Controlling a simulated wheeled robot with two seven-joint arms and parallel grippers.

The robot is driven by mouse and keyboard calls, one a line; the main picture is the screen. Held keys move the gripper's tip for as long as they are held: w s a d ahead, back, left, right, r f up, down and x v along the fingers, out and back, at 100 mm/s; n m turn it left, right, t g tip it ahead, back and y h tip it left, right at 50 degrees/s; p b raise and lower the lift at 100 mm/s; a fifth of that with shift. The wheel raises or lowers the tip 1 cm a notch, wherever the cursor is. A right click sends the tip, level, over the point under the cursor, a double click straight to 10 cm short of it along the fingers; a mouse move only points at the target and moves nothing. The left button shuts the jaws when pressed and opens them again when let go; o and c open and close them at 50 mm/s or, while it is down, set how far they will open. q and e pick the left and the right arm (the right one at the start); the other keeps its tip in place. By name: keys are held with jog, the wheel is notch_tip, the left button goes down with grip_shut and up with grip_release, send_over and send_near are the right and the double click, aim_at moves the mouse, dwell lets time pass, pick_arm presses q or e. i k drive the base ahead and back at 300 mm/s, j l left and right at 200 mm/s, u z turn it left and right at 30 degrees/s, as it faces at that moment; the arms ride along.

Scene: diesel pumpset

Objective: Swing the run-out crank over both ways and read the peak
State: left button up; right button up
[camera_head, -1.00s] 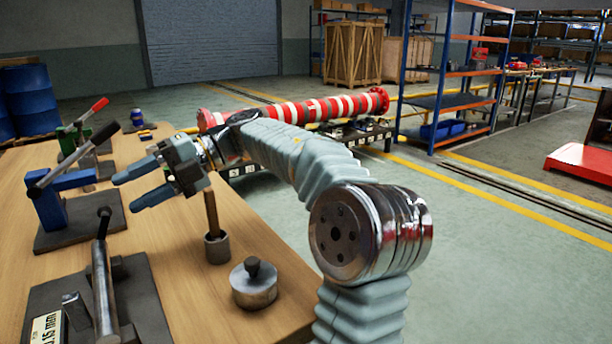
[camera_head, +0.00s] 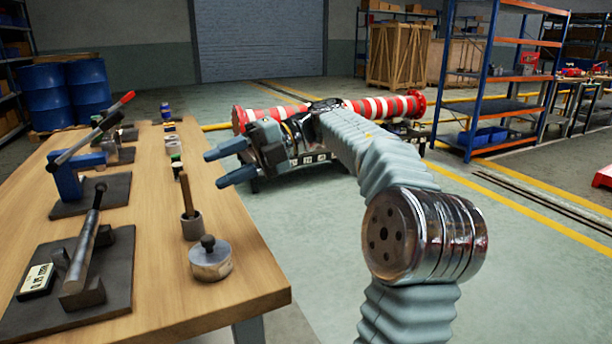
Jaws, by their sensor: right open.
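A dark plate (camera_head: 110,300) at the near left of the wooden table carries a grey shaft (camera_head: 80,245) with a black knob at its upper end, resting by dark blocks. I take this for the run-out crank; it leans up and to the right. A small readout label (camera_head: 37,279) lies on the plate left of the shaft; I cannot read it surely now. My right gripper (camera_head: 213,170) is open and empty, its two blue-grey fingers pointing left. It shows in the air near the table's right edge, well apart from the shaft. My left gripper is not in view.
A blue press-like fixture (camera_head: 66,175) with a red-tipped lever stands behind the plate. A cup with a brown rod (camera_head: 191,225) and a knobbed metal weight (camera_head: 210,261) stand near the table's right edge. A red-white striped pipe (camera_head: 375,107) lies beyond. Open floor is at right.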

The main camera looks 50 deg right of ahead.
aim_at(75, 277)
jog(key=k+l, duration=0.15)
jog(key=l+u, duration=0.3)
jog(key=l, duration=0.55)
jog(key=l+u, duration=0.35)
jog(key=l, duration=0.5)
